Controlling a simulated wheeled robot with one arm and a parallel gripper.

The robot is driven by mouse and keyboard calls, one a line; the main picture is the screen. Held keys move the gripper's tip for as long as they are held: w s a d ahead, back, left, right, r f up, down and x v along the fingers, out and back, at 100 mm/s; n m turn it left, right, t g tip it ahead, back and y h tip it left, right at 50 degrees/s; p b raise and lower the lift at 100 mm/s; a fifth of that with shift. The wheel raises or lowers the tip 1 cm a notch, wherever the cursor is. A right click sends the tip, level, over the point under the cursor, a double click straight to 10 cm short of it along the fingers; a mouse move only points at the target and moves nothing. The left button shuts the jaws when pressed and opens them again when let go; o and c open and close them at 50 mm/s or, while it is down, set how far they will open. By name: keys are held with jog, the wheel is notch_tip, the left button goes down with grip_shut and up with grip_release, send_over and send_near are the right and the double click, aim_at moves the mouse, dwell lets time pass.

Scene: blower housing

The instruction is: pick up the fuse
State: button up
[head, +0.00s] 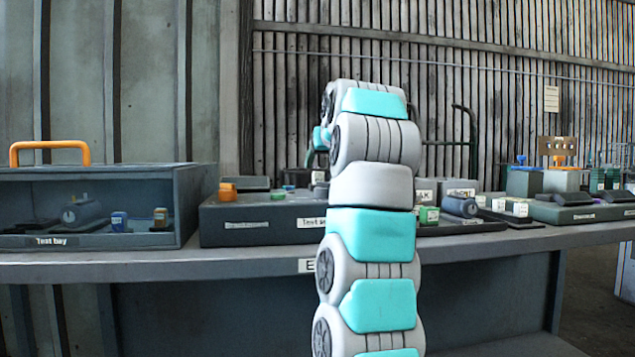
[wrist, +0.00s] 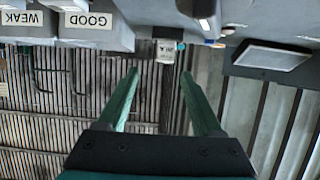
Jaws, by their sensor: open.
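I cannot make out for certain which thing is the fuse. In the head view a small blue block (head: 119,221) and a small orange-yellow block (head: 161,217) stand in the test bay (head: 60,243) at the left, beside a grey motor-like part (head: 82,213). In the wrist view my gripper (wrist: 158,74) is open, its two green fingers apart with nothing held between them. A small white labelled piece (wrist: 165,51) shows beyond the fingertips; its writing is too small to read. In the head view my arm hides most of my gripper and the middle of the bench.
A grey bench (head: 260,264) runs across the head view. A dark tray (head: 262,222) with an orange piece (head: 227,191) lies right of the test bay. Bins labelled GOOD (wrist: 92,30) and WEAK (wrist: 24,24) appear upside down in the wrist view. Green-and-white blocks (head: 428,215) stand right of my arm.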

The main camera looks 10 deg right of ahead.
jog(key=w+f, duration=0.2)
jog(key=w, duration=0.1)
jog(key=shift+w+a+f, duration=0.2)
jog(key=shift+a, duration=0.15)
jog(key=shift+w+f, duration=0.15)
jog(key=shift+w, duration=0.35)
grip_shut()
